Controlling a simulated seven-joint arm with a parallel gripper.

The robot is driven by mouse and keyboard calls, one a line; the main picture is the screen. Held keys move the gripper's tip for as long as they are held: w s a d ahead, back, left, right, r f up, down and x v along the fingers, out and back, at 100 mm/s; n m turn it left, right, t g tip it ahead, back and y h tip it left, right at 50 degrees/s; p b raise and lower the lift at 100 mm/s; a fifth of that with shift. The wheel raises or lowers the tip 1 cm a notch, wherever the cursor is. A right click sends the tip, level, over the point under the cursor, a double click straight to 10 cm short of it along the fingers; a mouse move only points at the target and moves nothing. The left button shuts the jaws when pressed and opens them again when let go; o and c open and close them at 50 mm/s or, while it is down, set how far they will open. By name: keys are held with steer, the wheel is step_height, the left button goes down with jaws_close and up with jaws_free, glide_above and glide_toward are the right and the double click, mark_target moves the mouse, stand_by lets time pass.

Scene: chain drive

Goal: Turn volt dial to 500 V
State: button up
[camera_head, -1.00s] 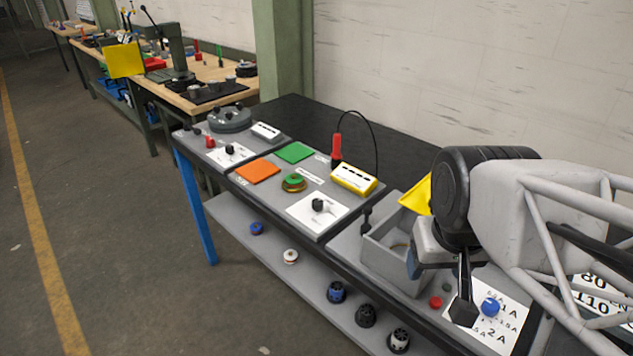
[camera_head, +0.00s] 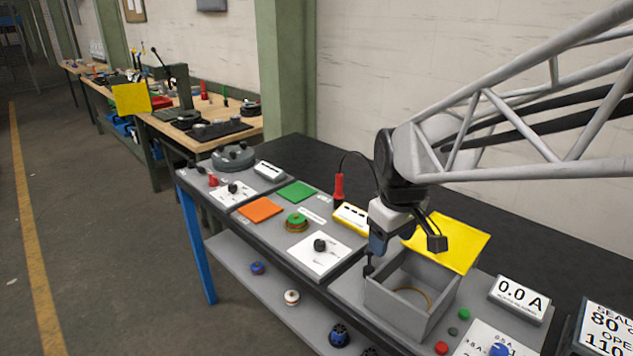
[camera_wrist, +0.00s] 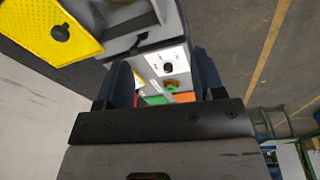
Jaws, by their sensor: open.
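A black knob (camera_head: 319,245) sits on a white card on the grey bench panel. A second black knob (camera_head: 232,188) sits on another white card farther back. A blue knob (camera_head: 498,349) at the bottom right is on a card with amp markings. I cannot read the black knobs' cards, so I cannot tell which is the volt dial. My gripper (camera_head: 377,248) is open and empty, right of the nearer black knob and apart from it. In the wrist view, the nearer black knob (camera_wrist: 167,67) shows between my open fingers (camera_wrist: 162,78).
A grey open box (camera_head: 402,320) with a raised yellow lid (camera_head: 455,243) stands close to my gripper. A black upright lever (camera_head: 369,266), a yellow meter (camera_head: 350,218) and a red probe (camera_head: 338,188) with a cable are nearby. Orange (camera_head: 260,209) and green (camera_head: 297,191) pads lie flat.

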steer(key=w+a+f+n, duration=0.2)
steer(key=w+a+n, duration=0.1)
steer(key=w, duration=0.4)
steer(key=w+a+f+n, duration=0.2)
steer(key=w+f, duration=0.1)
steer(key=w, duration=0.4)
steer(key=n+g, duration=0.2)
steer(key=n, duration=0.4)
glide_above(320, 242)
step_height(320, 242, down, 9)
steer(key=shift+w+f, duration=0.1)
steer(key=shift+f, duration=0.1)
steer(key=shift+f, duration=3.85)
steer(key=c, duration=0.9)
steer(key=shift+c, duration=0.2)
